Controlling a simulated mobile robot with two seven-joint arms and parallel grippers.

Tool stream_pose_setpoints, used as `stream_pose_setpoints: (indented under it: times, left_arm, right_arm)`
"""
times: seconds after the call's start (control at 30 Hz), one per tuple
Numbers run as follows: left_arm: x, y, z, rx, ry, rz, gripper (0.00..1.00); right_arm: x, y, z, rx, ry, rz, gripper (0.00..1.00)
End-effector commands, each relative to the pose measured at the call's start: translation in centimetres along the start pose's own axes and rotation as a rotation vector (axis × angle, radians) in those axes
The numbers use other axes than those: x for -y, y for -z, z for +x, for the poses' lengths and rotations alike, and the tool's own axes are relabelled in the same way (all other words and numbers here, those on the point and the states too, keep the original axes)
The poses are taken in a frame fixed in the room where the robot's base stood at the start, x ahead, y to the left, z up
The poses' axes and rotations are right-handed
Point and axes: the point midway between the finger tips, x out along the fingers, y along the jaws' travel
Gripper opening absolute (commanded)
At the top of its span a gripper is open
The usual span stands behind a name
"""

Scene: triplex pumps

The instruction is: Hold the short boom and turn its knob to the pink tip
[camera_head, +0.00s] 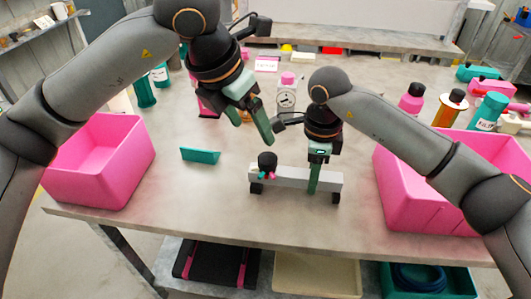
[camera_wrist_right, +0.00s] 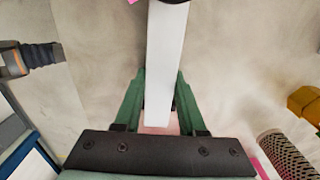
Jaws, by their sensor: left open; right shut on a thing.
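The short boom (camera_head: 295,178) is a light grey bar lying crosswise on dark feet near the table's front middle. Its black knob (camera_head: 267,160) stands at the left end, with small pink, teal and pale tips around its base. Which tip the knob points to is too small to tell. My right gripper (camera_head: 314,182) is shut on the boom's right part. In the right wrist view, the boom (camera_wrist_right: 166,60) runs between the green fingers (camera_wrist_right: 158,95); the knob is only a dark edge at the top. My left gripper (camera_head: 252,124) is open and empty above the knob, slightly left.
Pink bins stand at the left (camera_head: 95,165) and right (camera_head: 405,190) of the table (camera_head: 200,200). A small teal piece (camera_head: 200,155) lies left of the boom. The table in front of the boom is clear.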

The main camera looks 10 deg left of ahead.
Motion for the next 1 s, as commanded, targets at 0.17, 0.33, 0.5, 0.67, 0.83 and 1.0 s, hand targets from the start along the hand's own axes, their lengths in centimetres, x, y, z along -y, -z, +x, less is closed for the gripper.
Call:
stream_pose_setpoints:
  times: [0.17,0.33,0.5,0.67,0.83,1.0]
  left_arm:
    - [0.1,0.1,3.4,-0.005,0.006,0.000,0.82]
    - [0.1,0.1,6.9,-0.004,0.006,-0.001,0.82]
    - [0.2,0.1,9.4,-0.002,0.007,0.001,0.82]
    - [0.1,0.0,10.6,0.000,0.006,0.001,0.82]
    - [0.1,0.0,10.9,0.001,0.006,0.001,0.82]
    - [0.1,0.0,10.9,0.001,0.006,0.001,0.80]
  right_arm:
    - [0.0,0.0,-0.1,0.002,0.001,0.000,0.00]
    - [0.0,0.0,-0.1,0.002,0.001,0.000,0.00]
    - [0.0,0.0,-0.1,0.002,0.001,0.000,0.00]
    - [0.0,0.0,-0.1,0.002,0.001,0.000,0.00]
    - [0.0,0.0,-0.1,0.002,0.001,0.000,0.00]
    - [0.0,0.0,-0.1,0.001,0.001,0.000,0.00]
